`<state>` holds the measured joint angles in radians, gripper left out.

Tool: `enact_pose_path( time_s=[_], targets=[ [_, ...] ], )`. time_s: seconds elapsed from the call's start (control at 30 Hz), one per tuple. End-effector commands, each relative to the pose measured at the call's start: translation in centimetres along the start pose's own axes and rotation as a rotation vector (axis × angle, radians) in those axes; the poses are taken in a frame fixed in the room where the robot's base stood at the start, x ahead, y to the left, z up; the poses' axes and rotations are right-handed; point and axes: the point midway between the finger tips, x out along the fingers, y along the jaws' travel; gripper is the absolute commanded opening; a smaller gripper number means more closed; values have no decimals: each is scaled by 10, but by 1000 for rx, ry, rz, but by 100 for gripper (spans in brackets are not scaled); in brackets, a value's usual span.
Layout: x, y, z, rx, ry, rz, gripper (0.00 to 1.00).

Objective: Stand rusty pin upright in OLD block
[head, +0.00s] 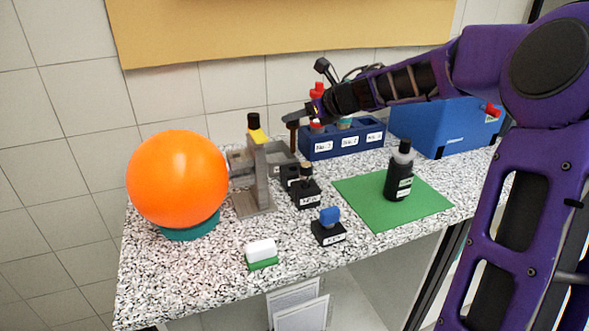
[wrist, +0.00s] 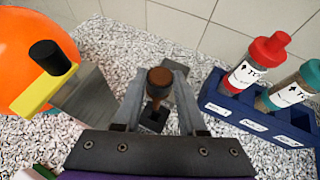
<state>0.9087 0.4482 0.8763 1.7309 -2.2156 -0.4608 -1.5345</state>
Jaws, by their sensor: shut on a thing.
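My gripper (wrist: 158,72) is shut on the rusty pin (wrist: 158,86), a brown pin with a round head, held between the fingers. In the head view the pin (head: 293,134) hangs roughly upright below the fingertips, above the counter. In the wrist view a small black block (wrist: 153,117) shows below the pin; I cannot tell the gap between them. In the head view black blocks stand near the middle: one with a tan-topped pin (head: 306,192) and one with a blue knob (head: 328,232). Their white labels are too small to read surely, so I cannot tell which is OLD.
A grey stand (head: 256,180) with a yellow-and-black top is close left of the pin. An orange ball (head: 178,178) sits farther left. A blue rack (head: 345,146) with capped bottles is right. A dark bottle (head: 399,172) stands on a green mat (head: 365,205). A white eraser-like block (head: 261,250) lies in front.

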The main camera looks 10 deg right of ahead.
Motion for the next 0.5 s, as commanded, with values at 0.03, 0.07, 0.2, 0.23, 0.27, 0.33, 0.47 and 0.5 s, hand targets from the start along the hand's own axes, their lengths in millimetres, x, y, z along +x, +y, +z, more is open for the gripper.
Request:
enact_pose_path(
  time_s=[0.03, 0.07, 0.2, 0.23, 0.27, 0.33, 0.47, 0.5],
  targets=[
    [6, -1, -12, 5, 1, 1, 0],
    [9, 0, -18, 6, 1, 3, 0],
    [21, 0, -40, 4, 1, 2, 0],
    [23, 0, -43, 4, 1, 3, 0],
    [24, 0, -45, 4, 1, 2, 0],
    [26, 0, -49, 2, 1, 1, 0],
    [32, 0, -58, 3, 0, 1, 0],
    [34, 0, -64, 4, 0, 2, 0]
  ],
)
